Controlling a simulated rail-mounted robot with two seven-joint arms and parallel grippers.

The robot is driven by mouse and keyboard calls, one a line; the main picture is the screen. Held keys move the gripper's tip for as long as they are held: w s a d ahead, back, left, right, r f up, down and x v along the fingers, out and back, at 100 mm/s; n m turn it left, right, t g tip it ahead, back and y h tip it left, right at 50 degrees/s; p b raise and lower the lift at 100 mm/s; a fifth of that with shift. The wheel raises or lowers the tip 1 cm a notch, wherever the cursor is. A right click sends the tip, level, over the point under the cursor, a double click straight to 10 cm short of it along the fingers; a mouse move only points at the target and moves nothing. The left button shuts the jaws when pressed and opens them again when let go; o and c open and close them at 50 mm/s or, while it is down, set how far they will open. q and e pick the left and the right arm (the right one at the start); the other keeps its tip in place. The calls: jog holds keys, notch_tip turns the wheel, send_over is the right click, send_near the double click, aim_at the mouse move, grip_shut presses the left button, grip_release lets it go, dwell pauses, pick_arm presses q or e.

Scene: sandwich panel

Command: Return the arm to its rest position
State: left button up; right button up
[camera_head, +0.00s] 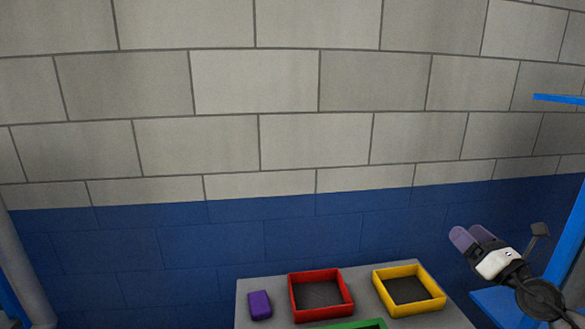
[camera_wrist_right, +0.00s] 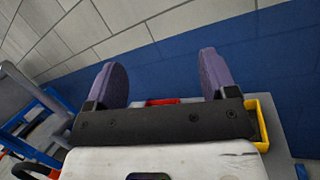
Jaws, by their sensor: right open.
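My right gripper (camera_head: 470,237) is at the right side of the head view, raised to the right of the table and the yellow tray. Its two purple fingers are apart, and nothing shows between them. The right wrist view shows the same open fingers (camera_wrist_right: 162,82) with a gap between them, facing the wall. My left gripper is not in view.
A grey table (camera_head: 365,290) at the bottom holds a red tray (camera_head: 292,299), a yellow tray (camera_head: 435,286), a green tray (camera_head: 355,325) cut off by the frame edge, and a purple block (camera_head: 260,305). A blue shelf frame (camera_head: 568,245) stands close by at right. A block wall is behind.

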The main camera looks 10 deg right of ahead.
jog(key=s+a+r+m+t+h, duration=0.3)
jog(key=r+m+h, duration=0.55)
jog(key=m, duration=0.75)
jog(key=s+a+f+m+g, duration=0.4)
jog(key=s+a+f+m, duration=0.1)
jog(key=f, duration=0.4)
jog(key=s+a+f+m+g, duration=0.4)
jog(key=s+a+f+m, duration=0.1)
jog(key=f, duration=0.4)
jog(key=s+a+f+m+g, duration=0.4)
jog(key=s+a+f+m, duration=0.1)
jog(key=f, duration=0.5)
jog(key=s+a+f+m+g+y+p, duration=0.15)
jog(key=s+a+f+g, duration=0.25)
jog(key=s+f, duration=0.7)
jog(key=s+a+f+m+g+y, duration=0.1)
jog(key=s+a+f+g+y, duration=0.2)
jog(key=s+f, duration=0.85)
notch_tip(320, 180, up, 41)
jog(key=s+p, duration=0.1)
jog(key=p, duration=3.7)
jog(key=shift+s+f+g+h, duration=0.2)
jog(key=shift+s+g+h, duration=0.1)
jog(key=shift+s+g, duration=0.1)
